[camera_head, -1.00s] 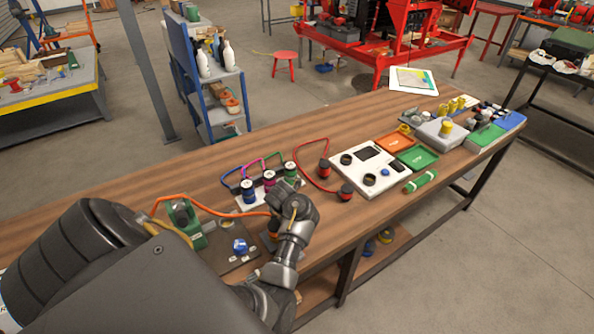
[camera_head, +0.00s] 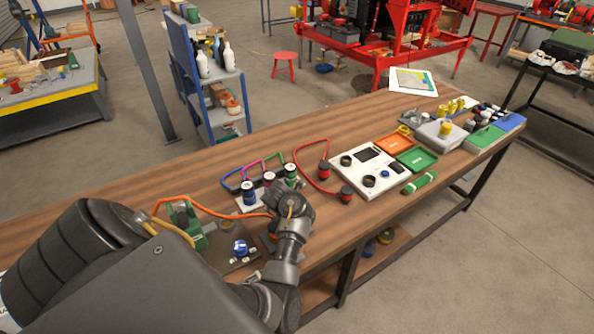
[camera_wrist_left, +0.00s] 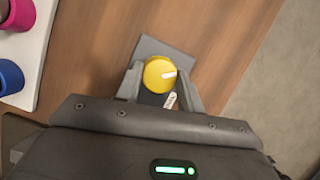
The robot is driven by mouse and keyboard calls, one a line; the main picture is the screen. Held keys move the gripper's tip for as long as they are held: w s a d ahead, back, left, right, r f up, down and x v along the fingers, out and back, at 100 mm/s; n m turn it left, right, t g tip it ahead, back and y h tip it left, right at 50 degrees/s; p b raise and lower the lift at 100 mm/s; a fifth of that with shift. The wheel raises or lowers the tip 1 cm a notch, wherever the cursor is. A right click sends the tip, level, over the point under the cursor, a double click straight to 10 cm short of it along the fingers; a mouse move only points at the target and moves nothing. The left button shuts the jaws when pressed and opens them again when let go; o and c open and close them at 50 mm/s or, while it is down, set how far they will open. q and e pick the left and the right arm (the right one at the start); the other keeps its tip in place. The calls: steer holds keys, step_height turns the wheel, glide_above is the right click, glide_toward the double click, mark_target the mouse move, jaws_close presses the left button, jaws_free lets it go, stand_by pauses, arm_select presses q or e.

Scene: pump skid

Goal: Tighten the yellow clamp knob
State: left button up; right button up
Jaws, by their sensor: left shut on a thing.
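In the left wrist view the round yellow clamp knob (camera_wrist_left: 157,74) with a white pointer mark sits on a grey plate (camera_wrist_left: 172,50) on the wooden bench. My left gripper (camera_wrist_left: 160,79) has one finger on each side of the knob and is shut on it. In the head view my left wrist bends down over the bench's near edge and hides the knob and fingers. My right gripper is not in view.
A green pump unit (camera_head: 187,222) with an orange hose and a blue knob (camera_head: 240,247) stand left of my wrist. A white panel (camera_head: 367,173) lies to the right. The bench's back left is clear.

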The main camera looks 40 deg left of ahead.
arm_select(q)
steer(key=m+p, duration=0.1)
steer(key=m, duration=0.1)
steer(key=m+h+p, duration=0.1)
steer(key=m, duration=0.1)
steer(key=shift+a+r+m+g+h, duration=0.15)
steer(key=shift+m+g+h, duration=0.15)
steer(key=m+p, duration=0.1)
steer(key=m, duration=0.1)
steer(key=m+g+h+p, duration=0.1)
steer(key=m+p, duration=0.1)
steer(key=shift+w+a+m+h, duration=0.1)
steer(key=shift+m+h, duration=0.2)
steer(key=m+g+p, duration=0.1)
steer(key=m, duration=0.2)
steer(key=shift+w+p, duration=0.1)
steer(key=shift+p, duration=0.2)
steer(key=shift+w+m+g+h+p, duration=0.1)
steer(key=shift+m+g+h+p, duration=0.45)
steer(key=shift+m, duration=1.25)
steer(key=shift+g, duration=0.25)
steer(key=o, duration=1)
steer(key=shift+a, duration=0.1)
steer(key=b+v, duration=0.1)
steer(key=v, duration=0.9)
steer(key=shift+r, duration=0.25)
